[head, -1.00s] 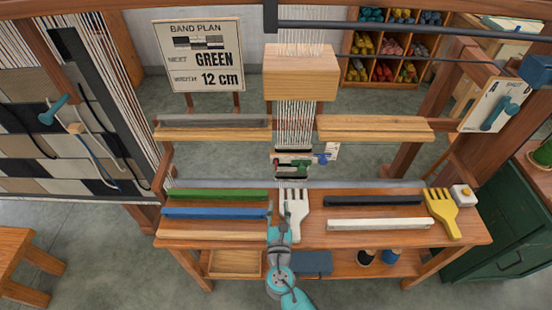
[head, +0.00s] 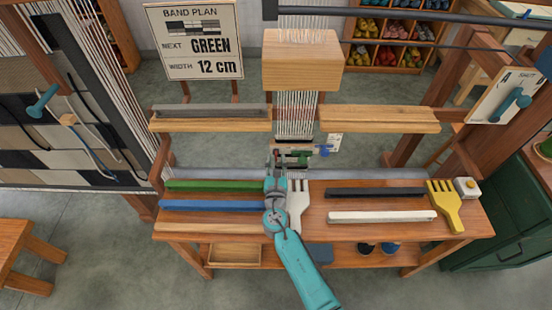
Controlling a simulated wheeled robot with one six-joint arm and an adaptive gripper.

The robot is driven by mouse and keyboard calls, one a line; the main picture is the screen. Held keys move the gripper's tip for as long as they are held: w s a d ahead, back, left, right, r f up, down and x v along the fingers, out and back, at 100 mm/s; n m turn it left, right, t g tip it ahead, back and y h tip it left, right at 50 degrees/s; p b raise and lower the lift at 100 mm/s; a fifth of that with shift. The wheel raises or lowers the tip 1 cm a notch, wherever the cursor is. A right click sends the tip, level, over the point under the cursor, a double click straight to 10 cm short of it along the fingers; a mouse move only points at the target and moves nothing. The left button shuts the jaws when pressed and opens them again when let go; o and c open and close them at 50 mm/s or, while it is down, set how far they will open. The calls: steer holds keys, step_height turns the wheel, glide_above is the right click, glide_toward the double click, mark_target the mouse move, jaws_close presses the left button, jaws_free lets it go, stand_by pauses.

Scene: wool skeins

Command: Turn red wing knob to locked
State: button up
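A small mechanism with coloured parts (head: 300,154) sits at the lower end of the white warp threads, in the middle of the head view. A blue knob (head: 325,150) shows at its right side. A reddish part shows at its left, but it is too small to tell its shape or which way it is turned, and my gripper partly covers it. My gripper (head: 277,167) reaches up to the mechanism's left part from the front. Its fingers are small and dark here, and I cannot tell whether they are open, shut or touching the knob.
A white comb (head: 297,208) lies right beside my arm. Green (head: 215,186) and blue (head: 212,205) bars lie left, black (head: 375,193) and white (head: 382,216) bars right. A yellow comb (head: 446,208) lies at the bench's right end. A wooden block (head: 302,62) hangs above.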

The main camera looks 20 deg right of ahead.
steer(key=shift+w+d, duration=0.2)
steer(key=shift+w, duration=0.35)
jaws_close()
steer(key=shift+m, duration=0.3)
steer(key=m, duration=0.3)
steer(key=shift+m, duration=0.3)
steer(key=m, duration=1.3)
steer(key=shift+d+f+m, duration=0.1)
steer(key=shift+d+m, duration=0.1)
steer(key=shift+m, duration=0.1)
